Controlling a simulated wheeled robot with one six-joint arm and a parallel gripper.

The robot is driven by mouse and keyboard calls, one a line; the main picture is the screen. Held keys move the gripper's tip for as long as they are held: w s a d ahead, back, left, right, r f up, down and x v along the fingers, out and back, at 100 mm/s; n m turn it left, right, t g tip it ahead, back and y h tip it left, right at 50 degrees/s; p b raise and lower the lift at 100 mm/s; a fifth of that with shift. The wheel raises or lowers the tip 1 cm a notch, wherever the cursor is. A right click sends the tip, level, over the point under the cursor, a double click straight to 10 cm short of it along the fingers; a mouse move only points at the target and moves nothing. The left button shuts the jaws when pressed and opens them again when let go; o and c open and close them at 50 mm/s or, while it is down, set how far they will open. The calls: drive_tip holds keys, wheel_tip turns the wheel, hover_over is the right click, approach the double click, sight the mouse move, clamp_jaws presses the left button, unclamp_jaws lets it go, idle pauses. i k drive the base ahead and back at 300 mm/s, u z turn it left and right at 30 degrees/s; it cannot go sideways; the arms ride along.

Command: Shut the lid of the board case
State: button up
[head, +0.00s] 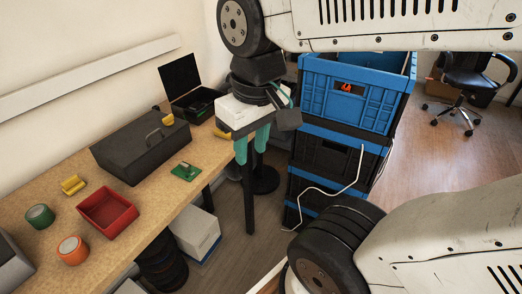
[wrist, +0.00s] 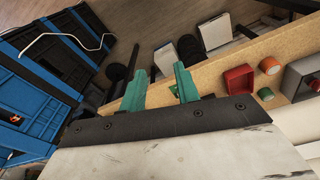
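The board case (head: 193,106) is a small black case at the far end of the wooden bench, against the wall. Its lid (head: 180,76) stands open, raised nearly upright at the back, and dark contents show inside. My gripper (head: 251,150) points down beyond the bench's right edge, to the right of and nearer than the case, apart from it. Its two teal fingers are spread with nothing between them. The wrist view also shows the open fingers (wrist: 160,88). I cannot make out the case in the wrist view.
A closed dark toolbox (head: 140,147) with a handle stands nearer on the bench (head: 158,207). A green board (head: 186,171), red tray (head: 107,213), yellow piece (head: 73,185) and tape rolls lie around it. Stacked blue crates (head: 350,95) stand right of my gripper, with a white cable.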

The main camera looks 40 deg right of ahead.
sight(178, 77)
drive_tip(key=u, duration=0.15)
drive_tip(key=k, duration=0.45)
drive_tip(key=z, duration=1.05)
drive_tip(key=i, duration=1.25)
drive_tip(key=u, duration=0.9)
